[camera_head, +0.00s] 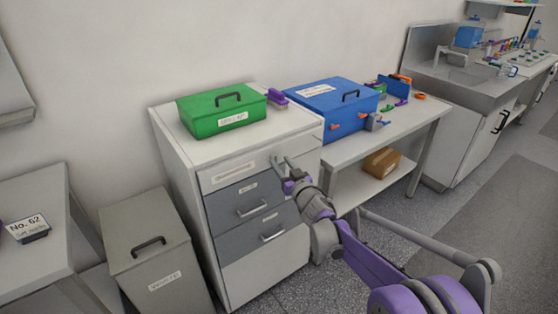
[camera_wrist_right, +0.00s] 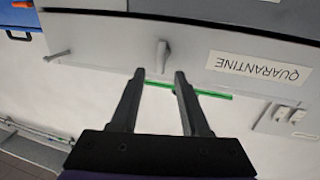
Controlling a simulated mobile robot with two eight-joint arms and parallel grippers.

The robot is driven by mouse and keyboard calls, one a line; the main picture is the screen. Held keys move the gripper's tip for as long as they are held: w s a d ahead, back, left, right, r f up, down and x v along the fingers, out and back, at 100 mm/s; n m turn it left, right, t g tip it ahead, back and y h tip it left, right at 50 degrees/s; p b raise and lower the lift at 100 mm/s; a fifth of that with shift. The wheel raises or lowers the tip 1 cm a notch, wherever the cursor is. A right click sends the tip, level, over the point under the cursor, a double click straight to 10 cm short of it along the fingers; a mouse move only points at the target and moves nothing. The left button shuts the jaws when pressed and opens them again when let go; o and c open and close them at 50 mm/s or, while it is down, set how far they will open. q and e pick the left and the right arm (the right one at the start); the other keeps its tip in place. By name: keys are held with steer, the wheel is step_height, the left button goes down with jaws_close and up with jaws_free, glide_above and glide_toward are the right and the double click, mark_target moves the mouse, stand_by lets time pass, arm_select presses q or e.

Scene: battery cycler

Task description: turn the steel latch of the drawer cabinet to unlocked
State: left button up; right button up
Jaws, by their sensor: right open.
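The drawer cabinet (camera_head: 180,160) is white with grey drawers and stands left of the bench. In the right wrist view, which is upside down, a small grey metal lever, apparently the steel latch (camera_wrist_right: 163,55), sticks out from the grey front panel (camera_wrist_right: 110,45) beside the QUARANTINE label (camera_wrist_right: 261,68). My right gripper (camera_head: 281,161) is at the upper right of the cabinet front. In the wrist view its two fingers (camera_wrist_right: 159,75) are apart and empty, with the lever just beyond the gap between the tips. The gripper hides the latch in the head view. My left gripper is not in view.
A green box (camera_head: 205,119) and a purple brush (camera_head: 277,98) stand on the cabinet top. A blue box (camera_head: 325,104) is on the bench to the right. A grey bin (camera_head: 150,250) stands left of the cabinet. Another small metal post (camera_wrist_right: 57,57) sticks out from the panel.

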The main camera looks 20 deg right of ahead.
mark_target(275, 159)
steer(key=shift+w+a, duration=0.2)
steer(key=shift+w, duration=0.9)
jaws_close()
